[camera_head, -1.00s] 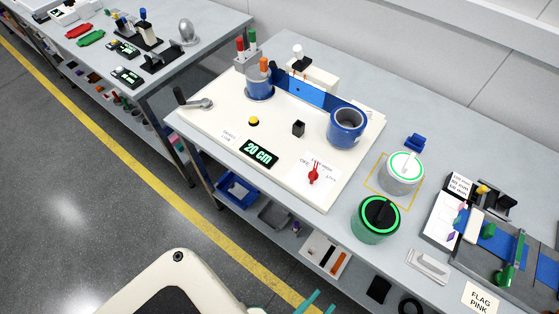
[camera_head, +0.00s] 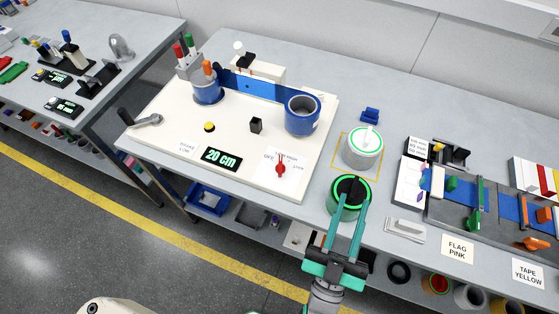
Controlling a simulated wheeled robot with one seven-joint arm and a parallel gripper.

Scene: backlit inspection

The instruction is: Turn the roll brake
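A red pointer knob (camera_head: 281,169) stands on a white dial card with small print, at the front right of the cream board (camera_head: 240,163). OFF is readable at the card's left; the other print is too small to read surely. Its pointer looks roughly upright in the picture. A small card (camera_head: 187,148) near the board's front left seems to read BRAKE LOW. My gripper (camera_head: 351,190), with two teal fingers, is open. It appears in front of the green canister with a black top (camera_head: 349,206), right of the knob and apart from it. Whether it touches the canister cannot be told.
The board carries a blue tape roll (camera_head: 302,116), a crank (camera_head: 147,120), a yellow button (camera_head: 209,127) and a 20 cm display (camera_head: 221,159). A white canister (camera_head: 363,147) stands right of the board. A grey tray fixture (camera_head: 460,215) is farther right.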

